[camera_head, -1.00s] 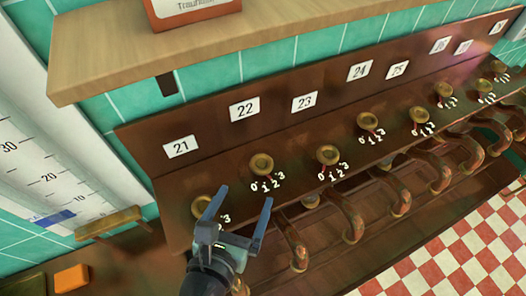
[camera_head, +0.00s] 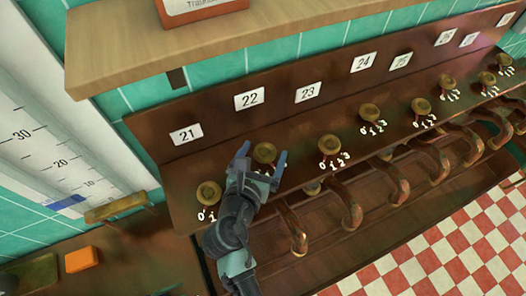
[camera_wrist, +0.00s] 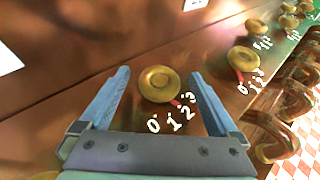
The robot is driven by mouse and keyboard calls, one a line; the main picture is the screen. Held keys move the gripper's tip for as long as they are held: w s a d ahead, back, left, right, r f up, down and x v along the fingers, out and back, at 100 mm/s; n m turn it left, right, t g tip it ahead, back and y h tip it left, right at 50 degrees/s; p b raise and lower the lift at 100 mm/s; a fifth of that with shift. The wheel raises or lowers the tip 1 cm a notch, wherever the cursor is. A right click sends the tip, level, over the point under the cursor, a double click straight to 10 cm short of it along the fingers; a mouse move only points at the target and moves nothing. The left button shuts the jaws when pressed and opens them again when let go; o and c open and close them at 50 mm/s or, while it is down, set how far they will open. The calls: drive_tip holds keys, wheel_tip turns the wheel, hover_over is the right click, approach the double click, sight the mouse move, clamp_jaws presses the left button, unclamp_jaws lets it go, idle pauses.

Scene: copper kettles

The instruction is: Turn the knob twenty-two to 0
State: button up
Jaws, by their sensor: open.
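The knob twenty-two (camera_head: 264,153) is a round brass knob on the dark wood panel below the label 22 (camera_head: 249,99). It also shows in the wrist view (camera_wrist: 159,83), with a red pointer at its lower right aimed at about the 2. The marks 0, 1, 2 and 3 curve beneath it. My gripper (camera_head: 262,154) is open, with its two blue fingers on either side of the knob as seen in both views. There is a gap between each finger and the knob. I cannot tell how far the fingertips are from the panel.
Knob twenty-one (camera_head: 209,193) is close at the left, and knob twenty-three (camera_head: 329,145) at the right. More knobs run along the panel. Curved copper pipes (camera_head: 351,212) stick out below. A wooden shelf (camera_head: 120,55) overhangs above. An orange block (camera_head: 81,259) lies at lower left.

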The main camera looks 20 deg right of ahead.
drive_tip(key=c, duration=1.4)
drive_tip(key=shift+o, duration=0.2)
drive_tip(key=shift+m+h, duration=0.3)
drive_tip(key=shift+h, duration=0.1)
drive_tip(key=m+g+h, duration=0.2)
drive_tip(key=m+g, duration=0.1)
drive_tip(key=m+g+h, duration=0.1)
drive_tip(key=m+g, duration=0.1)
drive_tip(key=shift+w+a, duration=0.25)
drive_tip(key=shift+w, duration=0.15)
drive_tip(key=m+g, duration=0.1)
drive_tip(key=m+g+h+b, duration=0.1)
drive_tip(key=m+g, duration=0.1)
drive_tip(key=m+g+b, duration=0.1)
drive_tip(key=g, duration=0.1)
drive_tip(key=shift+w+f, duration=0.1)
drive_tip(key=shift+w, duration=0.15)
drive_tip(key=shift+m+g+b, duration=1)
drive_tip(key=shift+m+g, duration=0.2)
drive_tip(key=o, duration=1.4)
drive_tip(key=shift+c, duration=0.2)
